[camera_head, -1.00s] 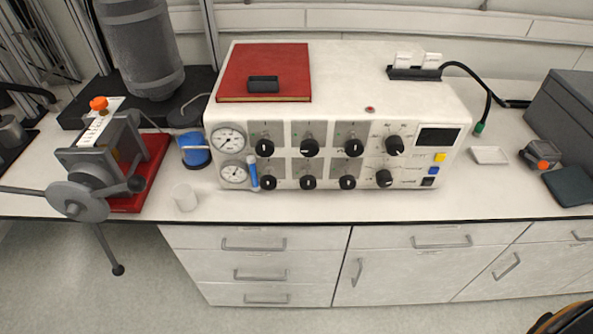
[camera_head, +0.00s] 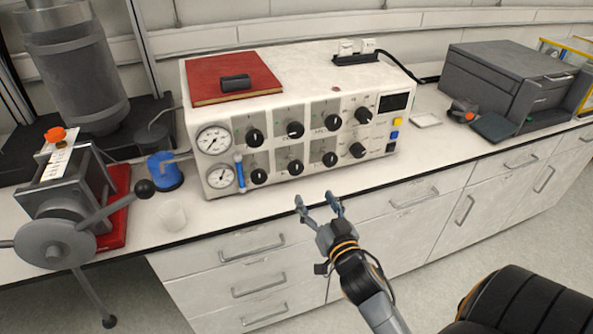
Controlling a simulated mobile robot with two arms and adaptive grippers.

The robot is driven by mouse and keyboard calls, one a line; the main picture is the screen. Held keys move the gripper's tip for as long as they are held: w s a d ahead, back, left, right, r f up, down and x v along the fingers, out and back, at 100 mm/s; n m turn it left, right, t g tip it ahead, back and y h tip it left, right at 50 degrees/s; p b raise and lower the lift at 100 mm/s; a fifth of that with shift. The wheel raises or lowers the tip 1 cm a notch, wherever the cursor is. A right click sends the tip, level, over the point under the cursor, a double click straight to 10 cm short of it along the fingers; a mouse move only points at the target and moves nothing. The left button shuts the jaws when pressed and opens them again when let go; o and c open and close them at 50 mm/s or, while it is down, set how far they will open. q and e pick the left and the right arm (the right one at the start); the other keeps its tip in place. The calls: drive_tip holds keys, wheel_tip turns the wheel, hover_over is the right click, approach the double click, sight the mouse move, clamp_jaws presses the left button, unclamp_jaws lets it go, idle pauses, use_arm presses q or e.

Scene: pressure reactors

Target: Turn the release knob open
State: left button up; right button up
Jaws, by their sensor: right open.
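The white control box (camera_head: 335,70) stands on the bench with several black knobs on its front, among them an upper-left knob (camera_head: 255,137) and a lower-left knob (camera_head: 259,177). The labels are too small to tell which is the release knob. An orange knob (camera_head: 55,134) tops the grey hand-wheel device (camera_head: 62,190) at the left. My right gripper (camera_head: 317,204) is open and empty, in front of the bench edge and below the panel in the picture, apart from every knob. My left gripper is not in view.
Two gauges (camera_head: 214,140) and a blue tube (camera_head: 239,172) are at the box's left front. A small clear beaker (camera_head: 174,216) and a blue container (camera_head: 164,171) stand left of it. A red book (camera_head: 232,66) lies on top. The bench strip before the box is narrow.

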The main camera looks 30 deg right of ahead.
sight(297, 170)
drive_tip(key=p+x, duration=0.1)
drive_tip(key=x, duration=1.1)
drive_tip(key=shift+w+a+r+p, duration=0.1)
drive_tip(key=shift+w+a+p, duration=0.1)
drive_tip(key=shift+p, duration=0.15)
drive_tip(key=shift+w+d, duration=0.2)
drive_tip(key=shift+w, duration=0.35)
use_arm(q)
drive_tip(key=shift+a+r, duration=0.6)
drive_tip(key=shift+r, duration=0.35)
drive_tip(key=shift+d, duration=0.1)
use_arm(e)
drive_tip(key=c, duration=1.2)
